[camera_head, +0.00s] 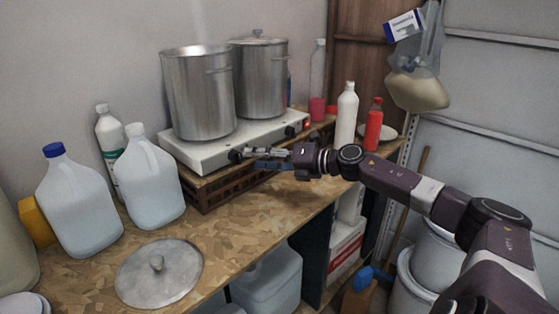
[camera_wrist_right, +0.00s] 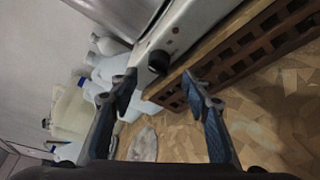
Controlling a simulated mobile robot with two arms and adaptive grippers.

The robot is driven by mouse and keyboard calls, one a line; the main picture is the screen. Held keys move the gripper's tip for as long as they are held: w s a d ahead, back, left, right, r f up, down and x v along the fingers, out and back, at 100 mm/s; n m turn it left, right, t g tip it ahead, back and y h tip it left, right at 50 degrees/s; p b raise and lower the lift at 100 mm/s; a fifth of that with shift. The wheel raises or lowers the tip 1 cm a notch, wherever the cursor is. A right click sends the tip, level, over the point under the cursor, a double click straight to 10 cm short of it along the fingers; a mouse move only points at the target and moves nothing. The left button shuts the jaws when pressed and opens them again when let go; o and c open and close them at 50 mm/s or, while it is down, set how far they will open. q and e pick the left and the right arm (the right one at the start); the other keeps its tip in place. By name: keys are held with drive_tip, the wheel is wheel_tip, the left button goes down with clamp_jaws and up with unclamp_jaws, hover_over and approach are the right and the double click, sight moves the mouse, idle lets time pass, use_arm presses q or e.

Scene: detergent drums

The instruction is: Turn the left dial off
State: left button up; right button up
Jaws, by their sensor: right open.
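The white two-burner hot plate (camera_head: 210,153) stands on a brown wooden crate, with black dials along its front. The left dial (camera_head: 235,156) is at its near left corner; in the right wrist view this black knob (camera_wrist_right: 158,62) lies just beyond and between the fingertips. My right gripper (camera_head: 253,159) is open in front of the left dial, its fingers (camera_wrist_right: 160,84) on either side of the knob's line, apart from it as far as I can see. The right dial (camera_head: 290,131) sits farther along, near a lit red lamp (camera_head: 307,124). My left gripper is not in view.
Two steel pots (camera_head: 200,95) (camera_head: 261,80) stand on the hot plate. Jugs (camera_head: 152,180) (camera_head: 80,205) stand left, a metal lid (camera_head: 160,272) lies in front. The bench right of the lid is clear.

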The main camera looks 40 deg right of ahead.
drive_tip(key=v, duration=0.6)
drive_tip(key=shift+s, duration=0.3)
idle(0.4)
drive_tip(key=shift+d+r, duration=0.1)
drive_tip(key=shift+d, duration=0.05)
idle(0.5)
